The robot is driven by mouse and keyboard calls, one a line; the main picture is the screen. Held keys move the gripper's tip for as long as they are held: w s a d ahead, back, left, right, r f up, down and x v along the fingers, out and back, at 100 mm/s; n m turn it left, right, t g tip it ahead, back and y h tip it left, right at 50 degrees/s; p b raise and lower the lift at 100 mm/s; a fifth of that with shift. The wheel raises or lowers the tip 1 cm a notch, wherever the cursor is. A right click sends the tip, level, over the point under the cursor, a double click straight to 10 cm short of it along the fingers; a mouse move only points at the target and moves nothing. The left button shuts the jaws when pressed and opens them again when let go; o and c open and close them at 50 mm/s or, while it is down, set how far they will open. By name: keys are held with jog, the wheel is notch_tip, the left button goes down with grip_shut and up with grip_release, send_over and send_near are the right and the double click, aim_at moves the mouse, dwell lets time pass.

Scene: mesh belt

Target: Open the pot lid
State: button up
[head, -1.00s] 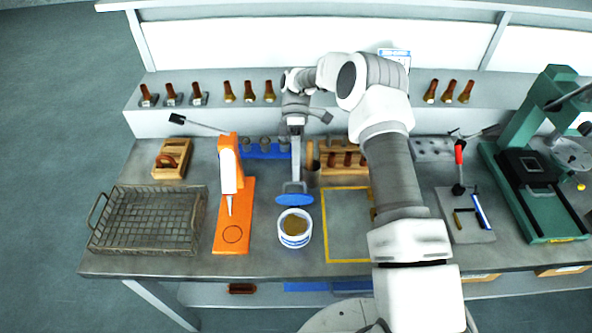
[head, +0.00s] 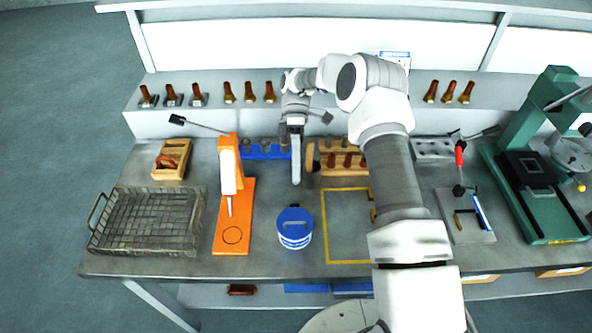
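My gripper (head: 296,183) points down above the bench, behind the pot in the picture and apart from the lid. Nothing shows between its fingers. They overlap from this side, so their opening is hidden.
A wire basket (head: 102,242) and the orange stand (head: 233,248) are left of the pot. A yellow outlined square (head: 347,261) lies right of it, partly behind my arm. A wooden tool rack (head: 345,171) and a green press (head: 520,200) stand farther right.

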jog(key=s+d+r+p, duration=0.1)
jog(key=s+d+r, duration=0.2)
jog(key=d+r, duration=0.7)
jog(key=shift+s+d+r, duration=0.15)
jog(key=shift+d+r, duration=0.25)
jog(key=shift+d, duration=0.2)
